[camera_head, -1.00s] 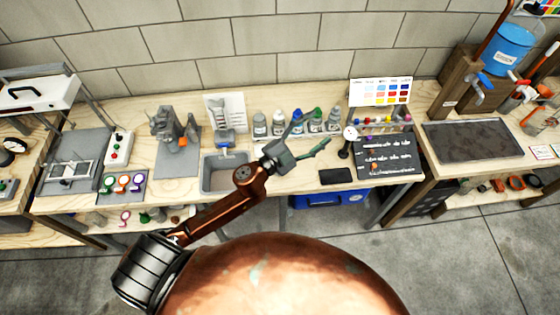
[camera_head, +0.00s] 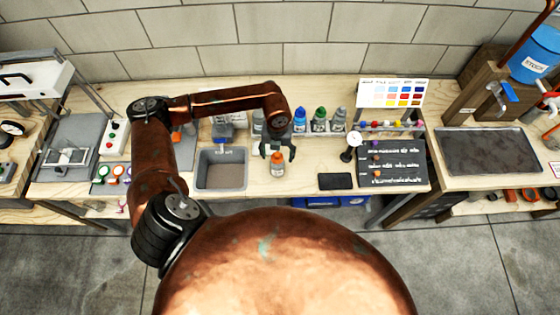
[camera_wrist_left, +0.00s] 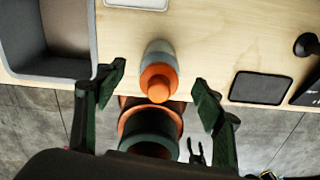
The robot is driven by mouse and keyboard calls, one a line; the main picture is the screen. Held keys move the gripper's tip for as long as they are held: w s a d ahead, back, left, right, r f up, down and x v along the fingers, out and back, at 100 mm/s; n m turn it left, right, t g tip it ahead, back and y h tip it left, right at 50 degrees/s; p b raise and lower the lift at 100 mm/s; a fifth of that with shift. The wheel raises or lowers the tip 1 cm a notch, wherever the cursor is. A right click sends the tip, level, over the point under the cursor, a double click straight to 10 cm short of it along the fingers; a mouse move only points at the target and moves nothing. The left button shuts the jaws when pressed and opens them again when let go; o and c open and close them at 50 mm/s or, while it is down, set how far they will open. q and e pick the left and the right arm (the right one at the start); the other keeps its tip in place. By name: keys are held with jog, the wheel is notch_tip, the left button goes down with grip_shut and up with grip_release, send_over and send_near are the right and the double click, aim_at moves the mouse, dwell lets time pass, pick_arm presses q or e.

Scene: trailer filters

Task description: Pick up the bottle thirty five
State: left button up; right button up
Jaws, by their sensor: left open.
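A small bottle with an orange cap (camera_head: 278,164) stands upright on the wooden bench, near its front edge and right of the grey sink bin. Its label is too small to read. In the left wrist view the bottle (camera_wrist_left: 158,78) shows from above, between the two fingers. My left gripper (camera_head: 278,151) is open, pointing down, with its fingers around the upper part of the picture of the bottle; whether they reach cap height I cannot tell. The left wrist view shows the open fingers (camera_wrist_left: 160,78) apart, with clear space on both sides of the cap.
Several other bottles, including a blue-capped one (camera_head: 299,120) and a green-capped one (camera_head: 319,119), stand behind the gripper. The grey bin (camera_head: 221,170) is on the left. A black pad (camera_head: 335,181) and a dark board (camera_head: 391,163) lie to the right.

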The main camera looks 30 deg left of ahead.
aim_at(277, 165)
pick_arm(q)
jog(key=shift+w+f, duration=0.2)
jog(key=shift+f, duration=0.45)
jog(key=shift+s+f, duration=0.15)
jog(key=shift+f, duration=0.2)
jog(key=shift+s+f, duration=0.15)
jog(key=shift+s, duration=0.15)
jog(key=shift+s+f, duration=0.15)
jog(key=shift+f, duration=0.15)
jog(key=f, duration=0.2)
jog(key=f+p, duration=0.1)
jog(key=shift+w+d+f, duration=0.1)
jog(key=shift+w+f, duration=0.1)
jog(key=shift+f, duration=0.2)
jog(key=shift+s+f, duration=0.1)
jog(key=shift+f, duration=0.15)
pick_arm(e)
jog(key=shift+w+a+r, duration=0.1)
jog(key=shift+w+r, duration=0.5)
jog(key=shift+r, duration=0.05)
pick_arm(q)
jog(key=shift+c, duration=0.6)
